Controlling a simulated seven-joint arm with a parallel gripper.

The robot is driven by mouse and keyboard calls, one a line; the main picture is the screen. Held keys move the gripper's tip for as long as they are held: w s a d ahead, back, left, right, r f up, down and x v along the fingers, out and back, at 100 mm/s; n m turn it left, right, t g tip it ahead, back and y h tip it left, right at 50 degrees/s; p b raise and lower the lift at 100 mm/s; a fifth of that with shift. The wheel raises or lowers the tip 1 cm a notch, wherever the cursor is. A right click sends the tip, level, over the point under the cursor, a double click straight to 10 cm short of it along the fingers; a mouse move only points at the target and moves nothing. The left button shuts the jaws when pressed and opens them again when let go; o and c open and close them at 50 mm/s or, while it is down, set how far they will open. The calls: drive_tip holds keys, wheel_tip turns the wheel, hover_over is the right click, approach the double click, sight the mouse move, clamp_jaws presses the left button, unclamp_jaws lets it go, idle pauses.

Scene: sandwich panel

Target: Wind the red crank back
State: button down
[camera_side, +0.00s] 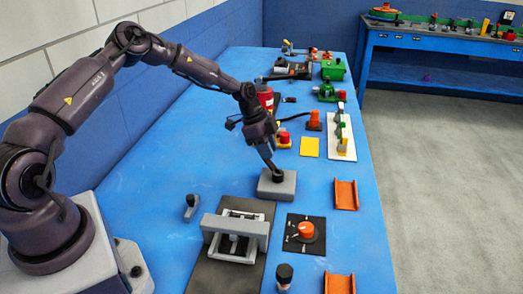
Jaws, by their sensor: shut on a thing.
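My gripper (271,168) points down at a grey block (270,190) near the middle of the blue table. Its jaws are shut on a small dark part standing on top of this block, mostly hidden by the fingers. No red crank can be made out for certain. An orange-red knob (305,230) sits on a black plate (312,246) in front and to the right of the block, apart from my gripper. A red part on a yellow base (284,144) stands just behind my gripper.
A grey vice-like fixture (236,229) lies in front of the block. Two orange channels (346,194) stand along the right edge. A red cylinder (265,97), a yellow square (310,147) and a green box (334,69) lie farther back. The table's left side is mostly clear.

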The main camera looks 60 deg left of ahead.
drive_tip(key=w+m, duration=0.1)
drive_tip(key=m, duration=0.1)
drive_tip(key=w+d+m+g, duration=0.1)
drive_tip(key=m, duration=0.1)
drive_tip(key=shift+w+d+m+g+h, duration=0.2)
drive_tip(key=shift+w+m+g+h, duration=0.1)
drive_tip(key=shift+w+m, duration=0.1)
drive_tip(key=shift+w+d+m+g, duration=0.45)
drive_tip(key=shift+d+m+g, duration=0.1)
drive_tip(key=shift+m, duration=0.6)
drive_tip(key=shift+w+d+m+g, duration=0.45)
drive_tip(key=shift+d+m, duration=0.1)
drive_tip(key=shift+m, duration=0.6)
drive_tip(key=c, duration=0.9)
unclamp_jaws()
drive_tip(key=shift+c, duration=0.2)
drive_tip(key=shift+a+r, duration=0.2)
drive_tip(key=shift+r, duration=0.3)
wheel_tip(320, 180, up, 11)
drive_tip(key=a, duration=0.1)
drive_tip(key=shift+w+a+f, duration=0.15)
drive_tip(key=shift+w+a, duration=0.05)
